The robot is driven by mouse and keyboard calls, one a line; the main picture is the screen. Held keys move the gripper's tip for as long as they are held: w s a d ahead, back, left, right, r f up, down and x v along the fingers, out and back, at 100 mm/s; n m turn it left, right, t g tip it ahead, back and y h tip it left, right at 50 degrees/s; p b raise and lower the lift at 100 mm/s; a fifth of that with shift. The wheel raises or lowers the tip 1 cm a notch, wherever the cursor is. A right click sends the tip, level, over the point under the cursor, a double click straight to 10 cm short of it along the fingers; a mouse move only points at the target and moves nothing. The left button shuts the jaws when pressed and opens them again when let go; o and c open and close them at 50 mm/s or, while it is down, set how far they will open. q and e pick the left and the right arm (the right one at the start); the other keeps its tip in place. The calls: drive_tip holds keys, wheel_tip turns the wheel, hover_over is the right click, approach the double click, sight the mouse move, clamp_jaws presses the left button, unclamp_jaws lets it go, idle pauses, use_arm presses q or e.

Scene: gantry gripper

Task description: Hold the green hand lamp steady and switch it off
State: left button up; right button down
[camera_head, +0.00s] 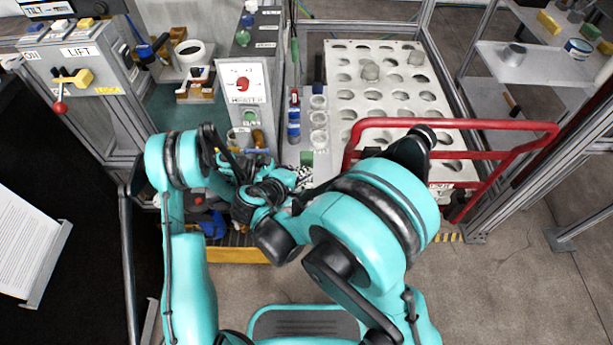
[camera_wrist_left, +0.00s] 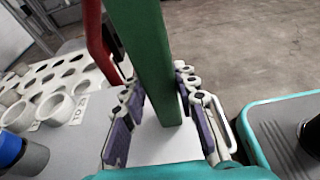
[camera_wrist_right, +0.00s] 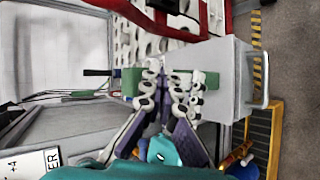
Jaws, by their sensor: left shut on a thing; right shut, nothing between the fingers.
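The green hand lamp (camera_wrist_left: 150,50) shows in the left wrist view as a long green bar standing between the fingers of my left gripper (camera_wrist_left: 158,82), which is shut on it. In the right wrist view, green parts of what looks like the lamp (camera_wrist_right: 130,82) show behind the fingers of my right gripper (camera_wrist_right: 168,76). The right gripper is shut and empty, with its fingertips in front of the green body; I cannot tell whether they touch. In the head view my arms hide most of both grippers and the lamp. The lamp's switch cannot be made out.
A pale rack with many round holes (camera_head: 398,85) stands beyond the arms, with a red rail (camera_head: 480,124) across its near side. A sign with a red knob (camera_head: 243,84) stands left of centre. A control box marked LIFT (camera_head: 90,55) is at far left. Bare floor lies right.

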drive_tip(key=s, duration=0.6)
idle(0.3)
use_arm(q)
drive_tip(key=o, duration=1)
drive_tip(key=shift+o, duration=0.2)
drive_tip(key=shift+a, duration=0.15)
drive_tip(key=v, duration=1.2)
